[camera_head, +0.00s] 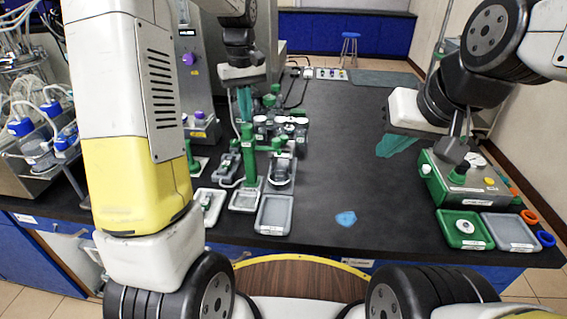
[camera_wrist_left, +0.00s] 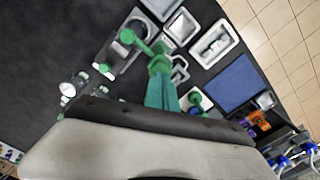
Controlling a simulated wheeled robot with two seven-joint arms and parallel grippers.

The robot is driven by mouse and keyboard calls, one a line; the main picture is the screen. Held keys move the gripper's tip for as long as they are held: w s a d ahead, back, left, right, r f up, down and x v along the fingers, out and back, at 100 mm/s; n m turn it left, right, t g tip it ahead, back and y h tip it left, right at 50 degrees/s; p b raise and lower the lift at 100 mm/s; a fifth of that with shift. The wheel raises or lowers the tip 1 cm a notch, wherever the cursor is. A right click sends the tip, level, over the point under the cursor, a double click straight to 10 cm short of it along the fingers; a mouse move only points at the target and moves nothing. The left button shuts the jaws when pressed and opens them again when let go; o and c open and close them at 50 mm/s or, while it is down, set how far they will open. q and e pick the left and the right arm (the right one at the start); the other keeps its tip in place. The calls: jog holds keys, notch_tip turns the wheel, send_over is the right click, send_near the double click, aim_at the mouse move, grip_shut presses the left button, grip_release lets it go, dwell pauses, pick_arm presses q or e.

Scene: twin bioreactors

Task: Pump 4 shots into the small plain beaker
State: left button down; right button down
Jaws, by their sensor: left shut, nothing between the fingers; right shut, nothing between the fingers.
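A green pump dispenser (camera_head: 249,155) stands upright on a pale tray left of the table's middle; its green top (camera_wrist_left: 135,33) also shows in the left wrist view. A small clear vessel (camera_head: 281,169), perhaps the plain beaker, stands on a grey tray just right of the pump; its markings are too small to tell. My left gripper (camera_head: 244,104) has teal fingers pointing down, above and behind the pump in the head view. Its fingers (camera_wrist_left: 160,88) are shut and empty. My right gripper (camera_head: 396,145) is shut and empty over the right part of the table.
An empty grey tray (camera_head: 273,214) lies in front of the vessel. A rack of jars (camera_head: 280,128) stands behind. A green-and-white device (camera_head: 465,185) stands at right, with a green tray (camera_head: 463,231) before it. A blue patch (camera_head: 346,218) lies on the otherwise clear black middle.

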aim_at(247, 125)
dwell(0.4)
pick_arm(q)
jog(key=shift+f, duration=1.8)
jog(key=shift+r, duration=1.8)
jog(key=shift+f, duration=1.8)
jog(key=shift+r, duration=1.8)
